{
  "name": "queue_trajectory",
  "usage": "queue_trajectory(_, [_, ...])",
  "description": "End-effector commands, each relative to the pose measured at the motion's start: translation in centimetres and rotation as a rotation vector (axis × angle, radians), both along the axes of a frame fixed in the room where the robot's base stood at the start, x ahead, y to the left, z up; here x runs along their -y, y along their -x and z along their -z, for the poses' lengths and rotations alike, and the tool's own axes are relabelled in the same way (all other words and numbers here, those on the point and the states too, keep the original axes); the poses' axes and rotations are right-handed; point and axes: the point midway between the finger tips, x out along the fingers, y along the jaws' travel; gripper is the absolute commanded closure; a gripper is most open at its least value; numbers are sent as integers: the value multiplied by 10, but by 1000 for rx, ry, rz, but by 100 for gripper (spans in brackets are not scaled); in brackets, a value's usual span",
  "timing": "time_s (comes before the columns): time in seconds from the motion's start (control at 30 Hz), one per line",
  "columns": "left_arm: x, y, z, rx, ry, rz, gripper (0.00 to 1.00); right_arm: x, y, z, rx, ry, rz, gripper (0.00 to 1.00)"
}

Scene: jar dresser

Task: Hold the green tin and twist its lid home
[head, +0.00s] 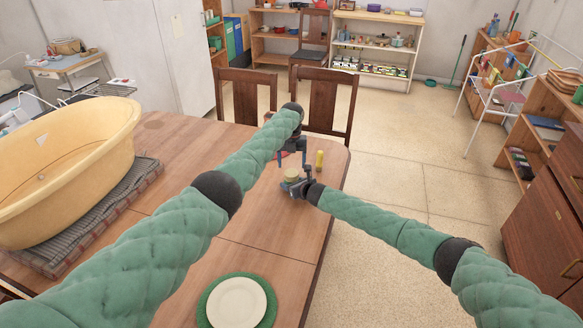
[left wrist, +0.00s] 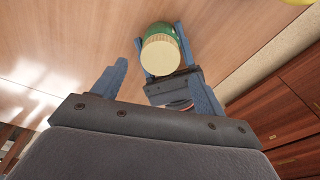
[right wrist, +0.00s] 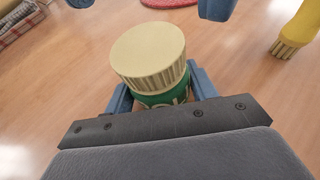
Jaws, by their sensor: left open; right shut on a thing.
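The green tin (right wrist: 165,98) stands upright with its ribbed cream lid (right wrist: 148,50) on top, in the right wrist view. Whether the lid is fully seated cannot be told. My right gripper (right wrist: 160,90) is shut around the tin's body, below the lid. In the left wrist view the tin (left wrist: 160,30) and the lid (left wrist: 161,55) show beyond my left gripper (left wrist: 160,80), which is open and empty. In the head view the lid (head: 291,174) is small, near the table's far right end, with my left gripper above it.
A yellow brush (right wrist: 297,32) stands close to the tin on the right. A yellow tub (head: 70,165) on a grey mat fills the table's left. A white plate (head: 236,302) lies on a green mat in front. The wooden table (head: 185,255) between them is clear.

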Motion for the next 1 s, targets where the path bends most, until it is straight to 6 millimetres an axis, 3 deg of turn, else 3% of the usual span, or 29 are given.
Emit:
queue_trajectory(0.57, [0,0,-7,0,-5,-51,31,0,0,0,0,0,1,100])
queue_trajectory(1.0, [5,2,-9,14,-67,-608,31,0,0,0,0,0,0,100])
